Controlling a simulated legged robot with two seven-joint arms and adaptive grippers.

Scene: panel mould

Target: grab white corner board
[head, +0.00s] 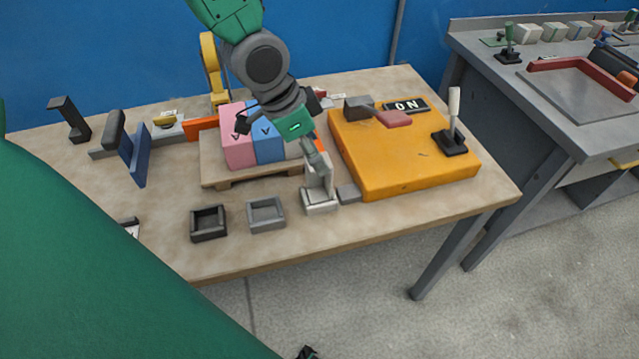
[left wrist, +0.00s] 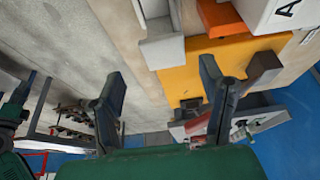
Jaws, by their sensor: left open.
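The white corner board (head: 320,199) is a pale L-shaped piece with a flat base and an upright wall. It stands near the table's front edge, left of the orange panel. In the left wrist view the white corner board (left wrist: 163,48) shows at the top, beyond the fingers. My left gripper (head: 316,152) is above it in the head view, hiding part of its upright wall. In the left wrist view my left gripper (left wrist: 163,78) has its fingers wide apart with nothing between them. I cannot tell whether it touches the board. My right gripper is not clearly seen.
The orange panel (head: 395,160), with a lever (head: 453,125) and an ON plate (head: 404,105), is right of the board. A small grey block (head: 348,193) lies close by. Grey (head: 266,227) and black (head: 208,237) trays are to its left. Pink (head: 237,150) and blue (head: 267,147) blocks stand on a pallet behind.

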